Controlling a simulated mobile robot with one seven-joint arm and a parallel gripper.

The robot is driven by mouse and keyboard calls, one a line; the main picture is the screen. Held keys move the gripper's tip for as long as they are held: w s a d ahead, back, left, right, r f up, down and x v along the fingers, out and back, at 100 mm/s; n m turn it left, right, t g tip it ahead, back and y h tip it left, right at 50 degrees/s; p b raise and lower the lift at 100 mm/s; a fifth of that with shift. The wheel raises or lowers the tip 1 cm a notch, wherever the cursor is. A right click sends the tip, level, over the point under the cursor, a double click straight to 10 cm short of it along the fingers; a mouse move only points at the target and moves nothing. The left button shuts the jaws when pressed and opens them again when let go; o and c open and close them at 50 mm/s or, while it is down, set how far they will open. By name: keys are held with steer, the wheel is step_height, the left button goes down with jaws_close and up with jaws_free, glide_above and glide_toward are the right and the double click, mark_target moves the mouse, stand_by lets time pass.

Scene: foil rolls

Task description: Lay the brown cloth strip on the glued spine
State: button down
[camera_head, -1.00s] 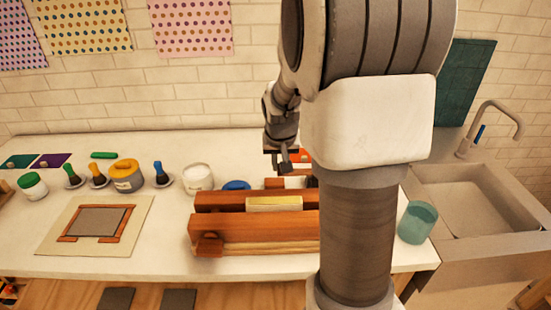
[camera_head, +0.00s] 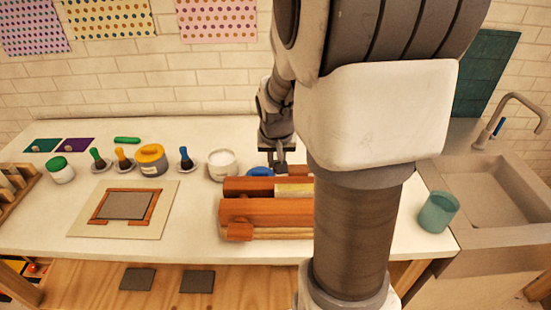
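A reddish-brown wooden press (camera_head: 262,209) stands on the white worktop. A pale yellow block (camera_head: 294,189), which looks like the book's spine edge, sits between its beams. My arm covers the right part of both. My gripper (camera_head: 280,168) points down just behind and above the press's back beam. It is small and dark here, and I cannot tell whether it is open or holds anything. I cannot make out the brown cloth strip; it may be hidden behind my arm.
Behind the press are a white tub (camera_head: 222,165) and a blue round thing (camera_head: 260,171). Brushes in dishes, a yellow-topped jar (camera_head: 151,160) and a framed board (camera_head: 125,207) lie left. A teal cup (camera_head: 438,212) and a sink (camera_head: 490,195) are right.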

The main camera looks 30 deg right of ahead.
steer(key=shift+f+b, duration=2.2)
steer(key=shift+f, duration=0.85)
steer(key=shift+f+b, duration=0.15)
steer(key=shift+b, duration=0.35)
steer(key=shift+c, duration=2.2)
jaws_free()
steer(key=shift+r+p, duration=2.45)
steer(key=shift+r, duration=1.05)
